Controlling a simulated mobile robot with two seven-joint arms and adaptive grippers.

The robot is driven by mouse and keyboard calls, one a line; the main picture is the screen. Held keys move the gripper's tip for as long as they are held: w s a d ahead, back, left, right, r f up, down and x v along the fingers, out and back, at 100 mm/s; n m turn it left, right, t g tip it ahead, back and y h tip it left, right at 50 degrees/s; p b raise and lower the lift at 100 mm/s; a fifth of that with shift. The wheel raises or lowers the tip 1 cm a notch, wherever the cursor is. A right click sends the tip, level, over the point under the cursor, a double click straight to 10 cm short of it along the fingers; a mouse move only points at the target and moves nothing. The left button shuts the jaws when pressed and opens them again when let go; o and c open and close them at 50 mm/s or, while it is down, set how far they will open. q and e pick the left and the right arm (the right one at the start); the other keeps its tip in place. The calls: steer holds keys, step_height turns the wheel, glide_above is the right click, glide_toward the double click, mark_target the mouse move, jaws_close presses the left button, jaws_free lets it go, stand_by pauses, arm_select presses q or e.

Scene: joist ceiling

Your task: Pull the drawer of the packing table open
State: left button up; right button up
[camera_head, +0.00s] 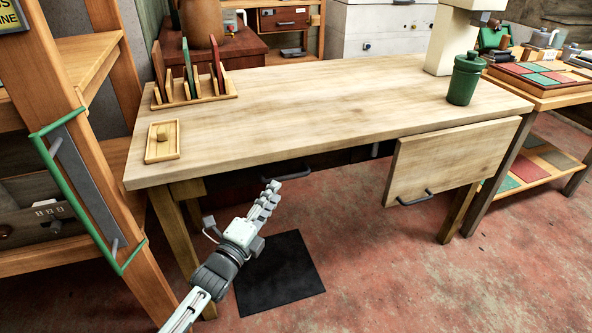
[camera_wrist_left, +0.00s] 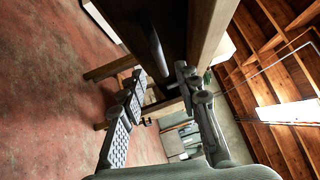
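The packing table (camera_head: 330,100) has a pale wooden top. Beneath its front edge, left of centre, is a dark drawer front (camera_head: 237,188) with a grey bar handle (camera_head: 293,174). The drawer looks closed, though shadow and my arm hide part of it. My left gripper (camera_head: 271,188) is just left of and below the handle in the head view. In the left wrist view the gripper (camera_wrist_left: 160,75) has its fingers spread, with the handle (camera_wrist_left: 155,45) beyond the fingertips. I see no clear contact. My right gripper is not in view.
A pale panel (camera_head: 450,163) with its own dark handle (camera_head: 415,198) hangs at the table's front right. A wooden rack (camera_head: 193,95), small tray (camera_head: 162,142) and green canister (camera_head: 464,79) stand on top. Shelving (camera_head: 100,165) is close on the left. A black mat (camera_head: 280,275) lies on the floor.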

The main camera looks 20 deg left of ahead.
mark_target(285, 176)
arm_select(q)
steer(key=x, duration=0.7)
steer(key=shift+c, duration=0.3)
jaws_close()
